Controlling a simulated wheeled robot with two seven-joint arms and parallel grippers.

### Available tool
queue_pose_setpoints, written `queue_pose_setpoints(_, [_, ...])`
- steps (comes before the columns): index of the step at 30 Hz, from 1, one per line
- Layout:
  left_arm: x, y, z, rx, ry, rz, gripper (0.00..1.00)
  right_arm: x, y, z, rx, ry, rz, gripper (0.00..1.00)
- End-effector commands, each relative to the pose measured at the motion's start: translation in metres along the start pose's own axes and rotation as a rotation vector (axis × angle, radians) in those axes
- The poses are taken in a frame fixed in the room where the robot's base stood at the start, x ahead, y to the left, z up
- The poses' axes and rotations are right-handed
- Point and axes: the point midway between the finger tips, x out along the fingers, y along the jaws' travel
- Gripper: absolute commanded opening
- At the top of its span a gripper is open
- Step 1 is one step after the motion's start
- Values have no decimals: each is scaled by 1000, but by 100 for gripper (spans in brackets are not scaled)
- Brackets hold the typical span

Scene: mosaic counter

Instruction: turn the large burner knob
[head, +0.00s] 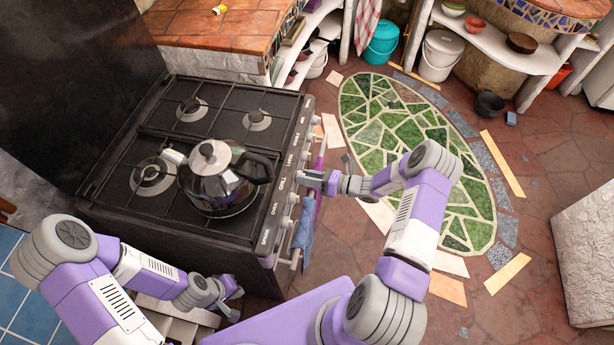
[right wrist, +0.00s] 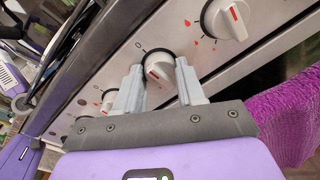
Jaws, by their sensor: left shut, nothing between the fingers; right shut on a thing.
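My right gripper (head: 318,179) is at the middle of this row. In the right wrist view its two grey fingers (right wrist: 158,88) are on either side of a white knob (right wrist: 158,70) with a red mark, gripping it. The mark is tilted. I cannot tell for sure whether this is the large burner knob.
A shiny kettle (head: 213,175) stands on the stove. A blue cloth (head: 303,227) hangs on the front rail, and a purple towel (right wrist: 290,115) hangs beside my right gripper. A white knob (right wrist: 228,18) neighbours the gripped one. Floor is open around the green mosaic (head: 385,120).

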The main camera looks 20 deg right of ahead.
Motion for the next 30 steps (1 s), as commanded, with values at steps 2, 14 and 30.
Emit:
queue_pose_setpoints(2, [-1,0,0,0,0,0,0,0,0,0,26,1,0,8])
queue_pose_setpoints(14, [-1,1,0,0,0,0,0,0,0,0,75,5,1,8])
queue_pose_setpoints(30, [-1,1,0,0,0,0,0,0,0,0,74,5,2,64])
